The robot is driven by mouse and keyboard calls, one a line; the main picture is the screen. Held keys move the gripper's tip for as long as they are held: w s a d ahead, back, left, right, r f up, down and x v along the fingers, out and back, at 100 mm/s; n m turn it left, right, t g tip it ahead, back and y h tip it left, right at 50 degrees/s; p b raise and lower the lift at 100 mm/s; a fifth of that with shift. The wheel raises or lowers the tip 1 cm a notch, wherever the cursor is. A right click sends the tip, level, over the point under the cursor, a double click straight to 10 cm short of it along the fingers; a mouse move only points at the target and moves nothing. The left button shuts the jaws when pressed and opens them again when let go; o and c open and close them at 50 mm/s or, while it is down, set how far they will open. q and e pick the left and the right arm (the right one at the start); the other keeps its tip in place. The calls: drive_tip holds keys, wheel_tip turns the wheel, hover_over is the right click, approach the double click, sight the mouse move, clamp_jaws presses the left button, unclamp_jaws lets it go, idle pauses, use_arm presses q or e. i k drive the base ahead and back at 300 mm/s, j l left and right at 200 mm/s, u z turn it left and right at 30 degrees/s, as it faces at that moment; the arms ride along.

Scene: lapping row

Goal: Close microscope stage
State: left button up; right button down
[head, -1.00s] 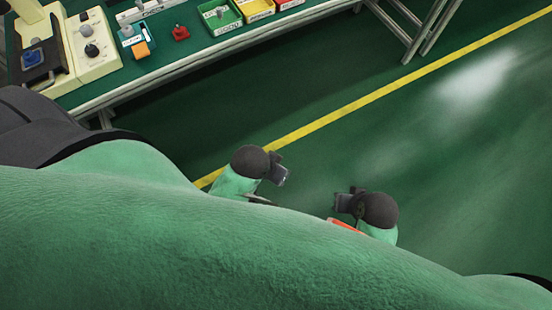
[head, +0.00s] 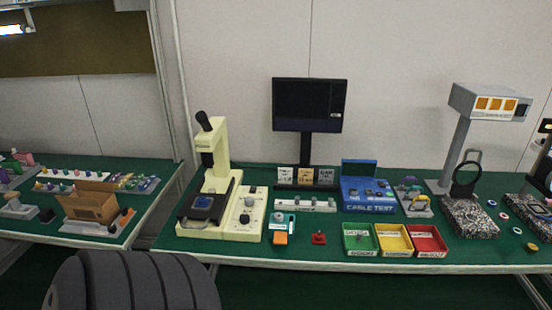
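A cream microscope (head: 216,165) with a dark eyepiece stands at the left end of the green-topped bench. A control panel with several knobs (head: 247,212) is at the right of the base. Neither of my grippers is in the head view now.
Green, yellow and red bins (head: 394,252) line the front edge of the bench (head: 300,257). A monitor (head: 309,105), a blue cable test box (head: 367,208), an orange device (head: 280,232) and a red piece (head: 319,239) are right of the microscope. Another bench (head: 150,220) stands at the left.

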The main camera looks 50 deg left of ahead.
sight(213, 213)
drive_tip(key=u, duration=2.35)
drive_tip(key=k+j+z, duration=0.1)
drive_tip(key=k+j, duration=0.15)
